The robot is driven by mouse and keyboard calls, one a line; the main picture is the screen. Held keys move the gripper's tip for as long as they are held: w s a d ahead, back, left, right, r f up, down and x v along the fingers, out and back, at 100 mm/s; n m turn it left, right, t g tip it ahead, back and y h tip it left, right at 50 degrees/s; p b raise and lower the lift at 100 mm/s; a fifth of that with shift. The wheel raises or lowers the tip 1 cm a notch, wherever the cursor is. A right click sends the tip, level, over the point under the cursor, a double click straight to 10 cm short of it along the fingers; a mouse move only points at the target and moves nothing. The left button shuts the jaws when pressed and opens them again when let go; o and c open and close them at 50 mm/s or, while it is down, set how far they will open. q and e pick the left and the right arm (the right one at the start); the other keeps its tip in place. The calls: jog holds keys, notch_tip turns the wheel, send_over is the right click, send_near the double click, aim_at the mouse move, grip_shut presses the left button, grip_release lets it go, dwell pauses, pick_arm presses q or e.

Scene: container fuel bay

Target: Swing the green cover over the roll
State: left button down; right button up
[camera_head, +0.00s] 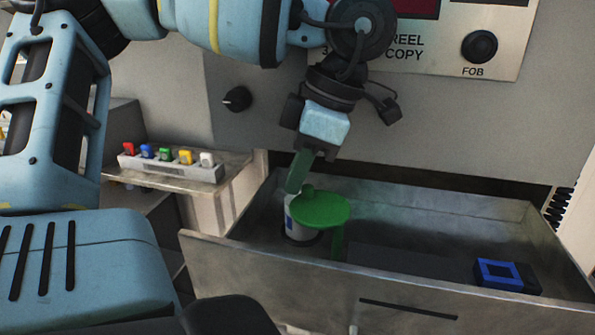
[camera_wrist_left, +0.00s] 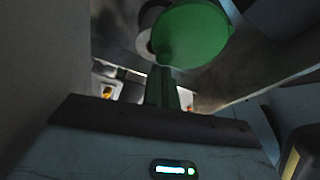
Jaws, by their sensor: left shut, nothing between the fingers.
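The green cover (camera_head: 320,208) is a round flat disc on a green post, inside the open drawer (camera_head: 290,277). The cover also shows in the left wrist view (camera_wrist_left: 195,35), just beyond the fingers. My right gripper is not in view.
A blue square-framed item (camera_head: 499,273) lies at the drawer's right end. A rack of several coloured pieces (camera_head: 170,164) sits on a ledge at left. A black knob (camera_head: 237,99) and a FOB panel (camera_head: 480,46) are on the wall behind. The drawer's middle is largely clear.

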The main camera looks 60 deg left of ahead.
pick_arm(q)
jog(key=shift+a, duration=0.15)
jog(key=shift+s+a+r, duration=0.1)
jog(key=shift+a, duration=0.45)
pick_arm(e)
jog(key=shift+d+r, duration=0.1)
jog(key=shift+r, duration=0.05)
pick_arm(q)
jog(key=shift+r, duration=0.15)
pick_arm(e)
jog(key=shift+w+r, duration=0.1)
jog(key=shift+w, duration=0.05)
